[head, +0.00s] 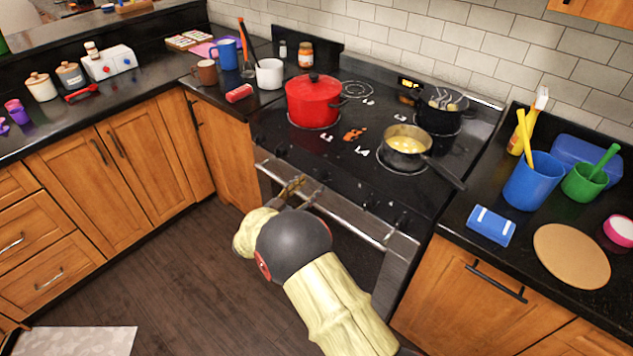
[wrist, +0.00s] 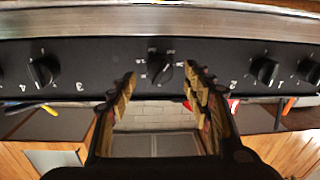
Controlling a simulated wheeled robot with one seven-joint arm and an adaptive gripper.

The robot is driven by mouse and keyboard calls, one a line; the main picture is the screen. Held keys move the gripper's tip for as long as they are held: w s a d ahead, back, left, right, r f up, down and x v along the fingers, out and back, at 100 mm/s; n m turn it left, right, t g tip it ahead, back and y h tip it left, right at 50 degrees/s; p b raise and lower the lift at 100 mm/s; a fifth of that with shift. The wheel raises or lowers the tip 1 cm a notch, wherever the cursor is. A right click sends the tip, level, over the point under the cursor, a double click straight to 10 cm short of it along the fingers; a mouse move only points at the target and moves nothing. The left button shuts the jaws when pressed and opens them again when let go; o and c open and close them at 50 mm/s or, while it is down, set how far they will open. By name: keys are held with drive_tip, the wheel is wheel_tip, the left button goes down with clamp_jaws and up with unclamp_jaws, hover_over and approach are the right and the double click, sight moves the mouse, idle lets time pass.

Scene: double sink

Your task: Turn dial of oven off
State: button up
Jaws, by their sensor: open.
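The oven dial (wrist: 161,70) is a black knob with small white markings around it, in the middle of the stove's dark front panel in the wrist view. In the head view the middle knob (head: 322,175) sits on the stove's front edge. My gripper (wrist: 159,80) is open, with one gold finger on each side of the dial in the picture. The fingers look empty, and I cannot tell whether they touch the dial. In the head view my gripper (head: 291,187) is in front of the stove, partly hidden by my wrist.
Other burner knobs (wrist: 42,70) (wrist: 264,70) flank the dial. The oven handle bar (head: 345,218) runs below the panel. A red pot (head: 313,103) and a pan (head: 407,143) with its handle over the front edge stand on the cooktop.

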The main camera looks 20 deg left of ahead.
sight(319, 176)
drive_tip(key=shift+b+x, duration=0.45)
drive_tip(key=shift+x, duration=1.6)
drive_tip(key=c, duration=1.2)
drive_tip(key=shift+o, duration=0.2)
